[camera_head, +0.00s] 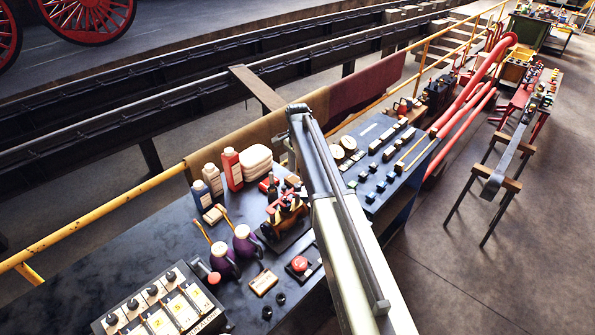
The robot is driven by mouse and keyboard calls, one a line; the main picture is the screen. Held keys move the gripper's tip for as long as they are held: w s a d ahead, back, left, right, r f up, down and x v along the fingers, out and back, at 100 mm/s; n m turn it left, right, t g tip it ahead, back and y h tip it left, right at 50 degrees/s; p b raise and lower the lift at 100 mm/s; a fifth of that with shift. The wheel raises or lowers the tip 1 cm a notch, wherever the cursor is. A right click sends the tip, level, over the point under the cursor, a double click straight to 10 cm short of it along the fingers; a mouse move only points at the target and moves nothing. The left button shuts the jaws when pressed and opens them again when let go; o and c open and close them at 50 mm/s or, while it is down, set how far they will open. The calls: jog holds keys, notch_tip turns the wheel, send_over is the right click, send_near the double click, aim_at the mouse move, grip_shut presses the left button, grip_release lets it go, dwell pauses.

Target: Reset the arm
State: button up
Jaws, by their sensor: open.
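My arm (335,215) rises from the bottom edge, right of centre, and reaches up and slightly left across the workbench. Its pale lower part narrows to a dark upper part that ends at a joint (298,112) near the middle of the picture. I cannot make out my gripper or its fingers beyond that joint. The arm hides part of the bench and the gap between its two tops.
The dark bench (120,250) holds a numbered switch box (165,312), purple oil cans (246,243), a red bottle (232,170) and a brass-and-red model (285,218). A yellow rail (95,218) runs behind. The grey floor (520,250) at right is partly clear beside trestles (483,188).

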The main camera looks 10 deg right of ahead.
jog(key=shift+r, duration=0.65)
jog(key=shift+f, duration=0.2)
jog(key=s+f+n+b, duration=0.6)
jog(key=s+f+b, duration=0.3)
jog(key=s, duration=0.4)
jog(key=s+f+n+b, duration=0.6)
jog(key=s+f+b, duration=0.2)
jog(key=s, duration=0.6)
jog(key=shift+s+a+f+n+b, duration=0.2)
jog(key=shift+s+f+n+b, duration=0.05)
jog(key=shift+f+n+b, duration=0.2)
